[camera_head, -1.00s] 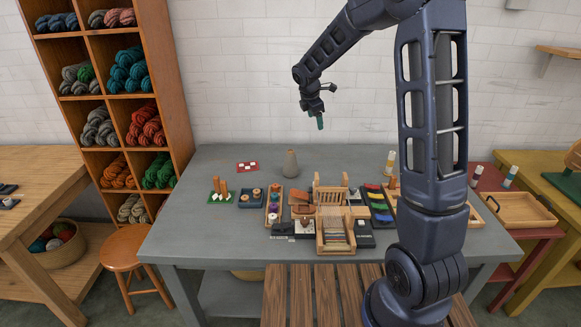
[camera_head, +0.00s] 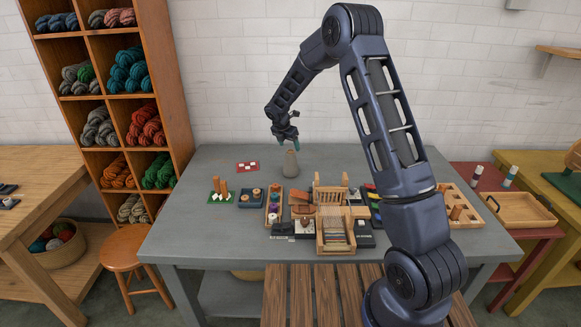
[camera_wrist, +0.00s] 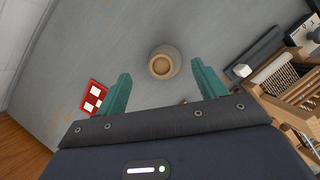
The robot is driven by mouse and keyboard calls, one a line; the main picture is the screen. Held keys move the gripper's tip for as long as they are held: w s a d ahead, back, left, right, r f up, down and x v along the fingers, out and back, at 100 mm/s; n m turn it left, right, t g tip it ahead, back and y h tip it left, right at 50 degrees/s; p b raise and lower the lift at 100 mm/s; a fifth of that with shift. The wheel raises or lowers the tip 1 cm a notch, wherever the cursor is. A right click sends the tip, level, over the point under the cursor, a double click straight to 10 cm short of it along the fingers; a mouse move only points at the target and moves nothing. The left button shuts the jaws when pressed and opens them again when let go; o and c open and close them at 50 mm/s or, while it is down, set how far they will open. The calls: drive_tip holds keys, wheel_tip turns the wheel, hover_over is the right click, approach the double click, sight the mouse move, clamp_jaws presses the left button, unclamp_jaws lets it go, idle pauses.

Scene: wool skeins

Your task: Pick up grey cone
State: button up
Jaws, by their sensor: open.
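The grey cone (camera_head: 290,165) stands upright towards the back of the grey table (camera_head: 185,225), with a narrow tan top. In the wrist view the cone (camera_wrist: 164,63) is seen from above, its round top showing just ahead of the gap between my fingers. My gripper (camera_head: 288,144) is just above the cone's top in the head view. Its teal fingers are apart and empty in the wrist view (camera_wrist: 160,88). I cannot tell from the head view how far the fingertips are from the cone.
A red card with white pieces (camera_head: 247,167) lies left of the cone. A small wooden loom (camera_head: 334,232), a tray of spools (camera_head: 274,206) and a green board with pegs (camera_head: 220,193) stand nearer the front. The table around the cone is clear.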

sight(291, 151)
drive_tip(key=x, duration=0.7)
drive_tip(key=shift+s+f, duration=0.15)
drive_tip(key=shift+f, duration=0.1)
drive_tip(key=c, duration=1.5)
